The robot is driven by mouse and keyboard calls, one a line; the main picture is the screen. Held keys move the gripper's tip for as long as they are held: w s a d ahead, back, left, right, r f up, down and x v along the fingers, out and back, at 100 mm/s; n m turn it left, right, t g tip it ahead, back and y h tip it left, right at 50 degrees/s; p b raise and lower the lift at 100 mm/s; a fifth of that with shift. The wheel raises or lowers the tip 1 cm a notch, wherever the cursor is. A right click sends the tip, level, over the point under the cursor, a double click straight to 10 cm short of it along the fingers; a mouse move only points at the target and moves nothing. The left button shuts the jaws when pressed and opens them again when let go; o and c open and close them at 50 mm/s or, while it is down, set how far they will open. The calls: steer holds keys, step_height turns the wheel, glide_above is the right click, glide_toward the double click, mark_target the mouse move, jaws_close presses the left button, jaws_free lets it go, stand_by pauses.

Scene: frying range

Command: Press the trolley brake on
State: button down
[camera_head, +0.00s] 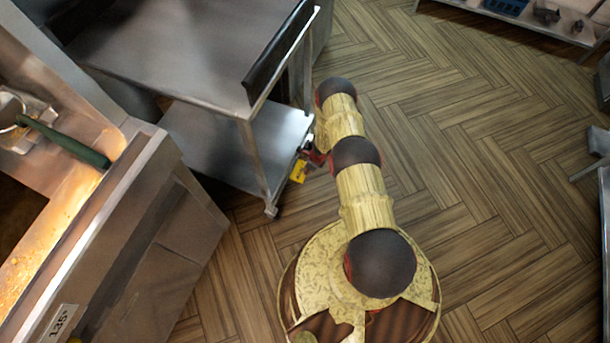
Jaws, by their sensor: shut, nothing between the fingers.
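The steel trolley (180,45) stands at upper left, with a flat top, a lower shelf (215,140) and a dark handle bar (278,45) on its right side. My arm reaches up the picture from my base, just right of these parts, and covers some of that area.
A fryer counter (130,220) with a green-handled tool (65,142) fills the left side, close to the trolley. Wooden floor (480,180) is open to the right. A steel shelf unit (530,20) stands at top right, and other steel furniture edges in at far right.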

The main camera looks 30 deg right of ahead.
steer(key=shift+f, duration=0.15)
step_height(320, 180, down, 4)
steer(key=shift+r, duration=0.25)
stand_by(0.3)
steer(key=s+d+p, duration=0.1)
steer(key=s+r+p, duration=0.1)
steer(key=p, duration=0.1)
steer(key=shift+s+d, duration=0.2)
steer(key=shift+d, duration=0.2)
steer(key=shift+r, duration=0.15)
steer(key=v, duration=1.1)
steer(key=shift+r, duration=0.35)
